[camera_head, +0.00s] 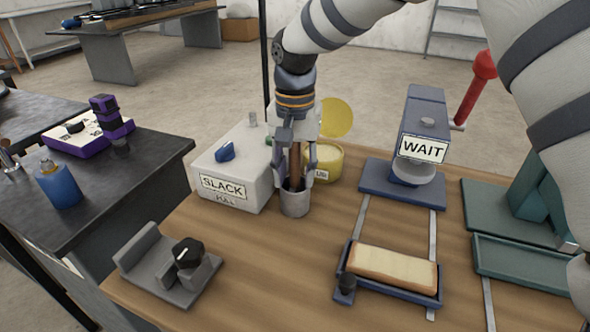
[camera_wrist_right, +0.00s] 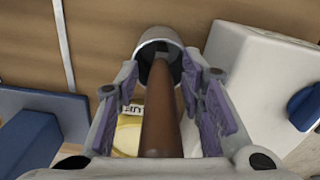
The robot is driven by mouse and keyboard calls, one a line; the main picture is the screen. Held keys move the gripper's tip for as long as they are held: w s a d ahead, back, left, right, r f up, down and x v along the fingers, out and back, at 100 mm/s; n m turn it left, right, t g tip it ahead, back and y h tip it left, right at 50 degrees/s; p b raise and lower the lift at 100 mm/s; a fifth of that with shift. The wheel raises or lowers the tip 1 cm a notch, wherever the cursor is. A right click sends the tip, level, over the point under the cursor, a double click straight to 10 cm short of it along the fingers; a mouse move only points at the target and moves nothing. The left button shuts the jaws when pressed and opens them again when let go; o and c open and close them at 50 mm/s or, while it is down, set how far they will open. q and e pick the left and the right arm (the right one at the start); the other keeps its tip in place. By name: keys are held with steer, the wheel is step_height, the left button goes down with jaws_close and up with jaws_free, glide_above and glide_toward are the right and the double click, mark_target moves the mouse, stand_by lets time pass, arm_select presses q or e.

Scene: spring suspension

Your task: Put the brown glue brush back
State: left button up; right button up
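The brown glue brush (camera_head: 295,160) stands with its lower end inside a small grey cup (camera_head: 295,204) on the wooden table. Its thick brown handle (camera_wrist_right: 160,115) also shows in the right wrist view, running down into the cup (camera_wrist_right: 150,45). My right gripper (camera_head: 297,182) is over the cup, pointing down, with its fingertips at the rim. Its fingers (camera_wrist_right: 161,68) are open, one on each side of the handle, with visible gaps between pads and handle. The brush tip is hidden in the cup. My left gripper is not in view.
A yellow pot (camera_head: 325,164) with a partly hidden label stands just behind the cup. A white box marked SLACK (camera_head: 235,165) is close on its left. A blue press marked WAIT (camera_head: 424,125) stands to the right. Bare table lies in front of the cup.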

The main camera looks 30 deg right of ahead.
step_height(320, 180, up, 12)
steer(key=shift+r, duration=0.2)
stand_by(0.5)
